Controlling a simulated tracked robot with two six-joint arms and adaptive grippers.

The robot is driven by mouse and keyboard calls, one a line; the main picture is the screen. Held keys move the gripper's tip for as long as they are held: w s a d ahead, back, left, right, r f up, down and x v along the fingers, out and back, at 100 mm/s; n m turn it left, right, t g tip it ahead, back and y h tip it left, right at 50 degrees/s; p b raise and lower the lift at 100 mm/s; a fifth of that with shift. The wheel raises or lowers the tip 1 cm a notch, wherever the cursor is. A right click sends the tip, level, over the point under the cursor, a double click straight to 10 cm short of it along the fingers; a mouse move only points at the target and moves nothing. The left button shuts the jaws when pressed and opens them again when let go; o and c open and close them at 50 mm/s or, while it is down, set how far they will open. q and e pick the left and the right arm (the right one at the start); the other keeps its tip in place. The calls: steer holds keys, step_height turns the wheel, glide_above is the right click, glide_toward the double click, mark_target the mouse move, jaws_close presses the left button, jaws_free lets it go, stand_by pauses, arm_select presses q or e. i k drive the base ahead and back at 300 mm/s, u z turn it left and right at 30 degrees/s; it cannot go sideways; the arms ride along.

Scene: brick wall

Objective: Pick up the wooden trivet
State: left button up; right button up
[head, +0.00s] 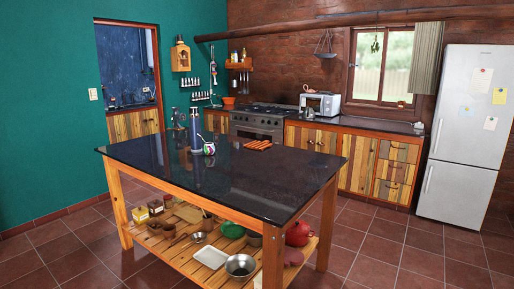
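A small orange-brown slatted wooden trivet (258,145) lies flat on the dark top of the kitchen island (240,180), near its far right edge. Nothing stands on it, and its top is in clear view. Neither of my grippers shows in the head view.
A tall blue flask (196,130) and a patterned cup (209,148) stand left of the trivet on the island. The shelf below holds bowls (241,265) and a red pot (299,233). A stove, counter and fridge (466,130) line the back. Tiled floor (400,255) is clear at the right.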

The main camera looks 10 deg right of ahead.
mark_target(259, 146)
steer(key=u, duration=1.4)
steer(key=i, duration=0.1)
steer(key=z, duration=2.8)
steer(key=i, duration=6.95)
